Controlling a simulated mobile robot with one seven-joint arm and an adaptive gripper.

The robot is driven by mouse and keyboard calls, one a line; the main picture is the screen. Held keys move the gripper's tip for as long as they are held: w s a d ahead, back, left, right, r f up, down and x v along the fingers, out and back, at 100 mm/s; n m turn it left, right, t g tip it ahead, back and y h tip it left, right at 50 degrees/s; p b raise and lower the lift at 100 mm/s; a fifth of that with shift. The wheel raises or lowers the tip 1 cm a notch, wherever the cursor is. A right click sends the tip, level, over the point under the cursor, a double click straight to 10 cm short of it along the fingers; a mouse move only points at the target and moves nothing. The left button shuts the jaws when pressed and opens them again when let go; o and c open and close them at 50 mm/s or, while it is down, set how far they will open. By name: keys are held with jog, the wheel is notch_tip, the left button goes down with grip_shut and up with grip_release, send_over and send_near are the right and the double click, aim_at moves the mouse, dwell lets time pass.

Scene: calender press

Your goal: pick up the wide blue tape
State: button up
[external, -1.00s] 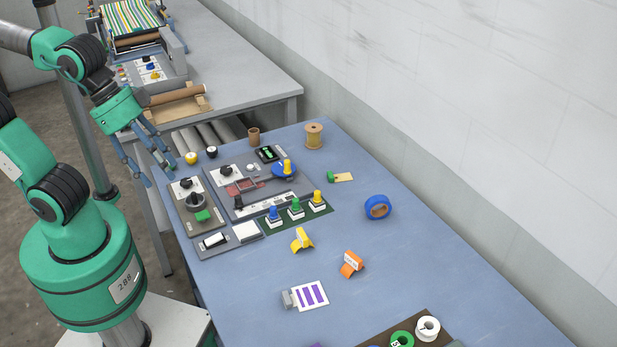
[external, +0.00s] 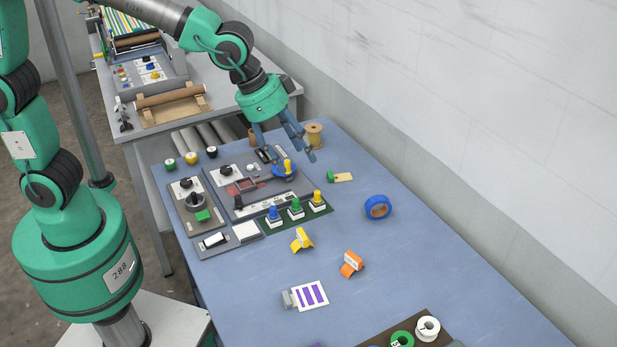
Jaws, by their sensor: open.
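The wide blue tape (external: 377,207) is a blue roll with a dark centre hole. It rests on the blue table at the right, clear of other objects. My gripper (external: 295,158) is open and empty. It hangs over the far part of the table, above the control panel's back edge, up and to the left of the tape in the picture. Its fingers partly hide the small items behind them.
A thread spool (external: 314,134) stands just behind my gripper. A control panel (external: 240,214) with knobs and buttons fills the table's left side. A yellow clip (external: 302,240) and an orange clip (external: 352,264) lie nearer the front. A brown tray (external: 440,330) holds tape rolls.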

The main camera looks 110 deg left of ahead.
jog(key=w+a+f+n+p, duration=0.1)
jog(key=w+a+f+p, duration=0.1)
jog(key=w+a+f, duration=0.65)
jog(key=n+p, duration=0.1)
jog(key=p, duration=0.1)
send_near(379, 199)
jog(key=r, duration=0.1)
jog(key=d+r, duration=0.1)
jog(key=shift+s+d+r+g+y, duration=0.1)
jog(key=shift+s+r+g+y, duration=0.2)
jog(key=shift+y, duration=0.1)
jog(key=shift+w+f, duration=0.1)
jog(key=shift+f, duration=0.05)
jog(key=x, duration=0.7)
jog(key=shift+w+f+b, duration=0.2)
jog(key=shift+f+b, duration=0.1)
jog(key=shift+f, duration=0.35)
jog(key=shift+f, duration=0.1)
jog(key=shift+b+x, duration=0.45)
jog(key=shift+x, duration=2.05)
jog(key=shift+w, duration=0.1)
